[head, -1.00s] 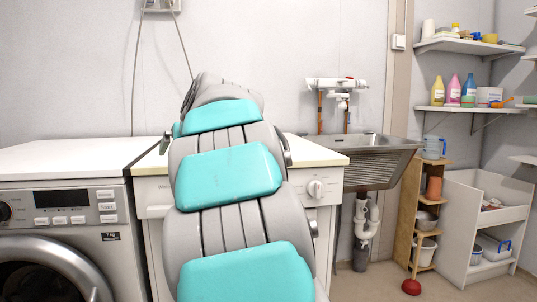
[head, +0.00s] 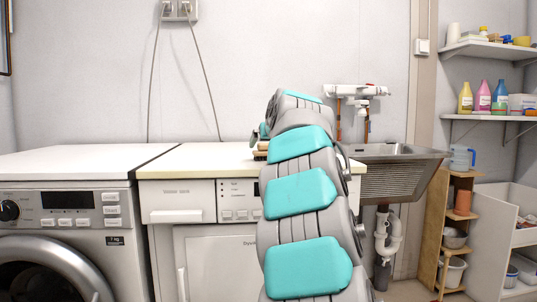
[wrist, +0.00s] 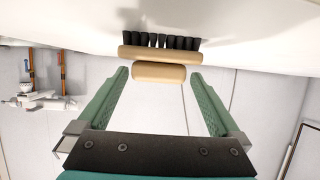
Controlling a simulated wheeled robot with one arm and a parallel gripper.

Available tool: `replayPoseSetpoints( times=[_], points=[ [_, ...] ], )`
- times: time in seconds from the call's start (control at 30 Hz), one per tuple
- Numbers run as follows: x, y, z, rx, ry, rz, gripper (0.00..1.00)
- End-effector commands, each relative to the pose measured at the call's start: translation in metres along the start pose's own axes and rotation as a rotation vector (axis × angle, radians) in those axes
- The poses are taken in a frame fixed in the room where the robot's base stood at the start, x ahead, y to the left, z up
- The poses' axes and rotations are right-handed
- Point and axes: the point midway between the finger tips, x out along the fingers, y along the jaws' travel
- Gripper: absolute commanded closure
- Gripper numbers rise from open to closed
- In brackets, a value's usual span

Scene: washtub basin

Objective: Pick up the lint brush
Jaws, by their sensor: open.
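The lint brush (wrist: 160,53) has a pale wooden body, a wooden grip and a row of black bristles. In the wrist view it is at the top centre, against a white surface. In the head view a small part of the brush (head: 260,155) shows on the dryer's cream top, partly hidden by my arm. My gripper (wrist: 158,77) is open, with its green fingers on either side of the brush's wooden grip near the fingertips. I see no clear contact. In the head view my gripper (head: 256,140) is mostly hidden behind my arm.
The dryer (head: 200,220) stands beside a washing machine (head: 70,230) with a clear white top. A metal sink (head: 400,175) with a wall tap (head: 357,92) is at the right. Shelves with bottles (head: 484,97) are farther right. The dryer top left of the brush is clear.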

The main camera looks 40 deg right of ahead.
Motion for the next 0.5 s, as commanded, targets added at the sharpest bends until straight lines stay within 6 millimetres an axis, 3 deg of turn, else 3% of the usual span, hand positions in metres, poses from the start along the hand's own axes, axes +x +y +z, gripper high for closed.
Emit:
replayPoseSetpoints(
  times=[0.23, 0.5],
  points=[
    [0.03, 0.003, -0.001, -0.002, -0.002, 0.001, 0.0],
    [0.038, 0.002, -0.001, 0.0, 0.0, -0.001, 0.0]
  ],
)
